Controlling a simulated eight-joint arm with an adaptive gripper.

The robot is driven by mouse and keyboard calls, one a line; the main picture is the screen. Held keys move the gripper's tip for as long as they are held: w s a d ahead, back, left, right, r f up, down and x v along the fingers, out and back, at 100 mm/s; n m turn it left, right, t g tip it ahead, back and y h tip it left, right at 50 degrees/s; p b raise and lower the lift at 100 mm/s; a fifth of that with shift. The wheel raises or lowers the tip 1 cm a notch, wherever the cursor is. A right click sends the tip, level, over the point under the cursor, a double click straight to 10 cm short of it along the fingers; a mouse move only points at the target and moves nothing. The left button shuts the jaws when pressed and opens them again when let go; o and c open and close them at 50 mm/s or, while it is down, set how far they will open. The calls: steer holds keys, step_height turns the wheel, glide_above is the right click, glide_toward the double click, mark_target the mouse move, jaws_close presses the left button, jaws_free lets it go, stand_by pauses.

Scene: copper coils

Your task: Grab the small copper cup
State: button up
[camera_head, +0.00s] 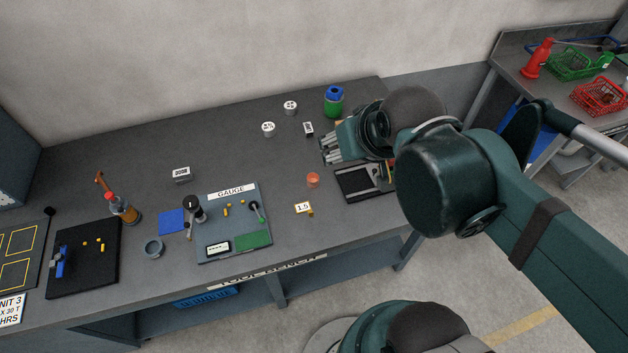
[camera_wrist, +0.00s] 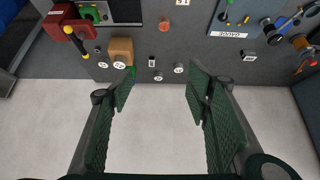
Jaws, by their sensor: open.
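The small copper cup (camera_head: 313,179) stands on the dark grey bench in the head view, between the gauge board and a black tray. In the wrist view the cup (camera_wrist: 164,25) is a small orange-brown round thing near the top centre. My gripper (camera_head: 328,151) is over the right part of the bench, behind the cup and slightly to its right in the head view. In the wrist view my gripper (camera_wrist: 161,76) has its two green fingers wide apart with nothing between them. The cup is apart from the fingers.
The black tray (camera_head: 358,184) is at the right. White round pieces (camera_head: 268,129) and a green-blue jar (camera_head: 334,101) stand behind. A tan block (camera_wrist: 121,50) is near the left finger.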

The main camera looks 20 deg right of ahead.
steer(key=shift+c, duration=0.9)
steer(key=shift+w, duration=0.1)
steer(key=w+f+m+g+b, duration=0.2)
steer(key=w+f+m, duration=0.4)
steer(key=f, duration=0.4)
steer(key=w+a+f+m+g+h+b, duration=0.1)
steer(key=w+f+m+g+b, duration=0.2)
steer(key=w+f+m, duration=0.4)
steer(key=w+a+f+m+g+b, duration=0.1)
steer(key=w+f+m+g+b, duration=0.1)
steer(key=w+f+m, duration=0.5)
step_height(320, 180, down, 6)
steer(key=shift+f+b, duration=0.1)
steer(key=shift+b, duration=0.5)
steer(key=shift+w, duration=0.1)
steer(key=shift+d+f, duration=0.1)
steer(key=shift+f, duration=1.2)
